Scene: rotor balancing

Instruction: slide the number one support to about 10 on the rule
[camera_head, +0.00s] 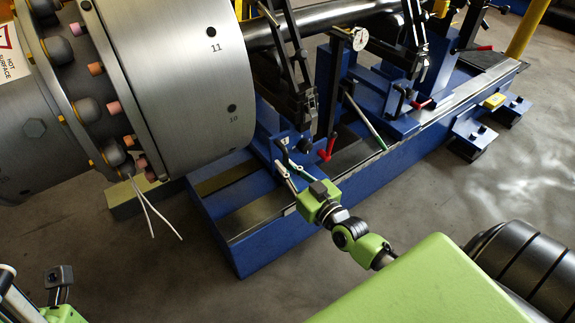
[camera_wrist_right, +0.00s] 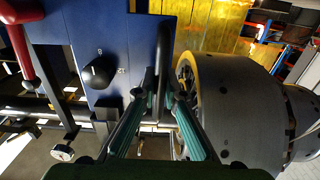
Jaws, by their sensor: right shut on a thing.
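A blue support (camera_head: 268,118) with a dark upright frame stands on the blue bed beside the big grey rotor. Its blue plate (camera_wrist_right: 110,35) fills the upper left of the right wrist view, with a black knob (camera_wrist_right: 98,73) on it. My right gripper (camera_head: 284,168) is shut on the support's dark handle (camera_wrist_right: 163,50), which stands between the fingers. The rule seems to be the pale strip (camera_head: 455,107) along the bed's near edge; its marks are too small to read. My left gripper (camera_head: 60,275) shows partly at the lower left.
The rotor (camera_head: 190,85), marked 10 and 11, overhangs the bed's left end. A second blue support (camera_head: 390,110) stands farther right, with a red lever (camera_head: 420,104). Open floor lies in front.

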